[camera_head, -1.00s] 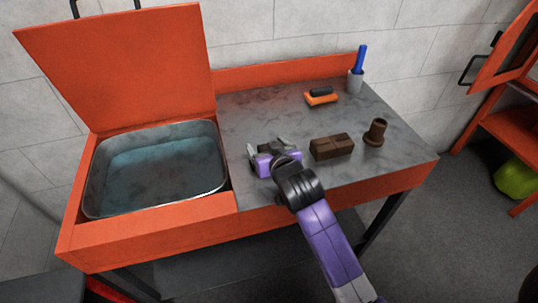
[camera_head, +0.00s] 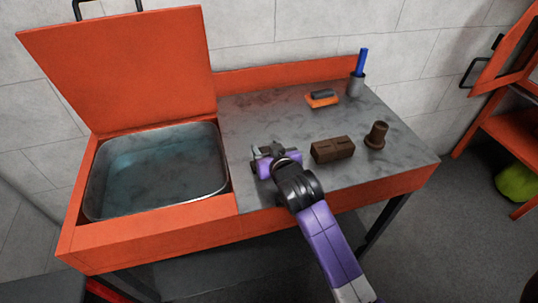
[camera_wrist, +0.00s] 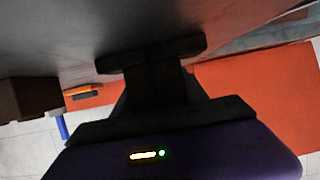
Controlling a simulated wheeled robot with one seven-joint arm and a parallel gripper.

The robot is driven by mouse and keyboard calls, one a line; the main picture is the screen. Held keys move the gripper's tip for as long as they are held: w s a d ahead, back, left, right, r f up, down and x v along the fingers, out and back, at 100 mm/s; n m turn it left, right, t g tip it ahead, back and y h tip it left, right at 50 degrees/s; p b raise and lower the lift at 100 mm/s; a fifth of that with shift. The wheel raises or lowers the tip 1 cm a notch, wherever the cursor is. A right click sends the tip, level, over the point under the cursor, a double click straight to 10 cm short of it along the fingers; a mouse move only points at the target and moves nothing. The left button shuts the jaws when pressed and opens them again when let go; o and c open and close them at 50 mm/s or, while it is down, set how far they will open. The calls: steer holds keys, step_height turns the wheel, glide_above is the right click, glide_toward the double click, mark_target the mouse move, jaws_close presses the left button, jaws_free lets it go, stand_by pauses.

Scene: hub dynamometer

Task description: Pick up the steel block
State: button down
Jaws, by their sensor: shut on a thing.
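My gripper (camera_head: 270,150) is over the near middle of the grey worktop, just right of the sink. Its fingers are shut on a small dark block, which I take to be the steel block. The gripper hides most of the block in the head view. In the wrist view the dark fingers (camera_wrist: 150,57) are close together, and the block cannot be clearly told apart from them. I cannot tell whether it still touches the worktop.
A brown block (camera_head: 332,150) lies right of my gripper, with a brown flanged cylinder (camera_head: 376,135) beyond it. An orange brush (camera_head: 322,99) and a grey cup (camera_head: 356,84) with a blue handle stand farther back. The open-lidded orange sink (camera_head: 225,160) is left.

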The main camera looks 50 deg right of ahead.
steer(key=shift+r, duration=0.15)
step_height(320, 180, up, 20)
steer(key=p, duration=0.1)
stand_by(0.4)
stand_by(1.1)
steer(key=shift+r+p, duration=0.1)
steer(key=shift+p, duration=0.2)
